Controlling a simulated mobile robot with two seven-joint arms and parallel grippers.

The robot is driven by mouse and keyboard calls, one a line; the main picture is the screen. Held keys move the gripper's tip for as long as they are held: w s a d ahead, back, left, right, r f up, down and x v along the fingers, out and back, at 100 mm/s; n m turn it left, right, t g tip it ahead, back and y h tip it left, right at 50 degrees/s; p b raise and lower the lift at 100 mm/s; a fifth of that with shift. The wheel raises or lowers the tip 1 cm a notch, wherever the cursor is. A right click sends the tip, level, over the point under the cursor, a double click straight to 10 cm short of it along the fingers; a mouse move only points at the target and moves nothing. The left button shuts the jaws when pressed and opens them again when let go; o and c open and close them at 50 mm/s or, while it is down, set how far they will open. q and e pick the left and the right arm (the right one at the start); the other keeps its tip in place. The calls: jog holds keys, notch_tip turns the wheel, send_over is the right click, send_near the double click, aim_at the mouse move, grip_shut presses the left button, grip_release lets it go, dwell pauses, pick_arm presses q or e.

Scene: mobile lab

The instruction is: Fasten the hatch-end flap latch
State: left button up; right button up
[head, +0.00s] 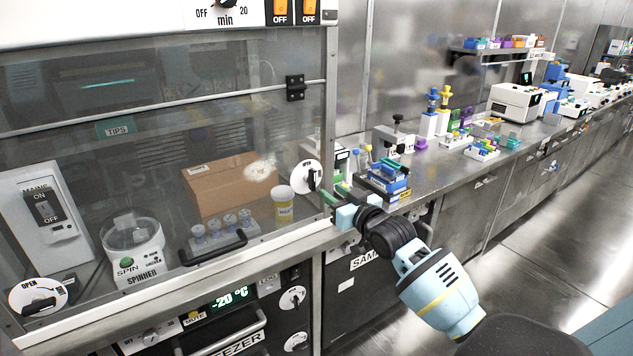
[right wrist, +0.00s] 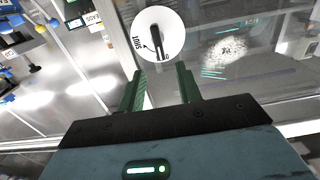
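A round white latch dial (head: 309,176) with a black handle sits on the right end of the clear hatch front (head: 150,160). In the right wrist view the same dial (right wrist: 158,33) shows its handle standing nearly in line with the gap between my fingers, with the word SHUT beside it. My right gripper (head: 333,192) is just right of the dial. Its green fingers (right wrist: 161,82) are apart and empty, and the handle appears beyond their tips; contact cannot be told. A second white dial (head: 38,297), marked OPEN, is at the lower left. My left gripper is out of view.
Behind the clear front are a cardboard box (head: 232,184), a spinner (head: 133,245) and a yellow-labelled jar (head: 284,205). Blue boxes (head: 387,183) stand on the bench close to my right gripper. A freezer panel (head: 230,315) is below; open floor lies at right.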

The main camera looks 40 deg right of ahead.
aim_at(314, 177)
jog(key=shift+w+d+r, duration=0.1)
jog(key=shift+w, duration=1.9)
jog(key=shift+w+d+r, duration=0.1)
jog(key=shift+w, duration=1.85)
jog(key=shift+c, duration=0.2)
grip_shut()
